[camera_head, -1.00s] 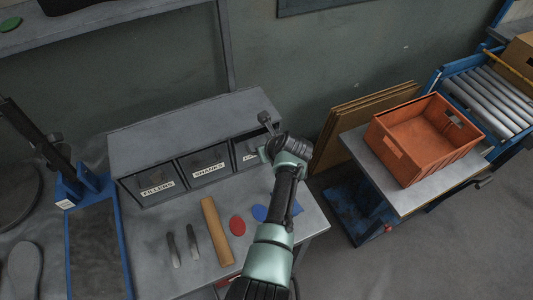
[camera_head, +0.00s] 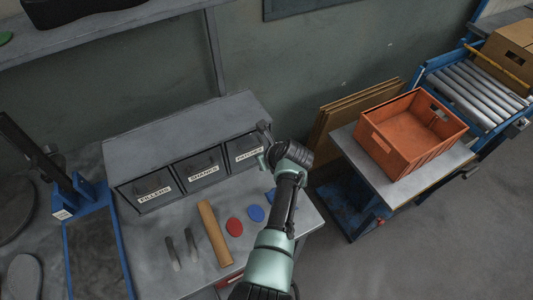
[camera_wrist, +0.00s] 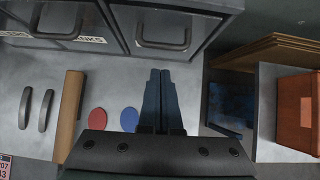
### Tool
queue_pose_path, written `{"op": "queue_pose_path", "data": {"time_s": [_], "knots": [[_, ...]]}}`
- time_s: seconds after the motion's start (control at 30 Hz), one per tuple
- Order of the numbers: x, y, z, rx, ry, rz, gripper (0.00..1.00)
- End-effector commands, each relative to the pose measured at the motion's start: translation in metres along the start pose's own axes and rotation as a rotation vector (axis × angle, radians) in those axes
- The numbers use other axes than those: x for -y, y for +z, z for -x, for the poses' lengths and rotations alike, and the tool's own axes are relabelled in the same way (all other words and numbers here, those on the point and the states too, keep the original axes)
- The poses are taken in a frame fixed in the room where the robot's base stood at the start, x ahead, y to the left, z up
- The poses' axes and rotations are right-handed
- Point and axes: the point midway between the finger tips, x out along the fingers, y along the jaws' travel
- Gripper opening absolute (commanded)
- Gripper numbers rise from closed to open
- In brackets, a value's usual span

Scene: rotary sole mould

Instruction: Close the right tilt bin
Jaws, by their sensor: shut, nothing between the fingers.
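The right tilt bin (camera_head: 243,148) is the rightmost of three dark bins in a grey cabinet on the bench. Its front looks upright and about level with its neighbours. Its loop handle (camera_wrist: 163,42) shows in the wrist view. My gripper (camera_head: 264,138) is by the cabinet's right end, beside the right bin. In the wrist view its fingers (camera_wrist: 160,73) are together, empty, and point toward the lower edge of this bin's front. I cannot tell whether they touch it.
The bins labelled SHANKS (camera_head: 200,168) and FILLERS (camera_head: 150,188) are to the left. An orange crate (camera_head: 412,135) stands on a side table to the right.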

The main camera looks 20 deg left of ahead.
Motion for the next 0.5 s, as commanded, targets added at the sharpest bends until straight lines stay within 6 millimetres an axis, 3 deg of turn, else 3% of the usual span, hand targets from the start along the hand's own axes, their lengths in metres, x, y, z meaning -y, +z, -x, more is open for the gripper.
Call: {"op": "queue_pose_path", "data": {"time_s": [0.5], "knots": [[0.002, 0.003, 0.073, 0.003, -0.002, 0.001, 0.00]]}}
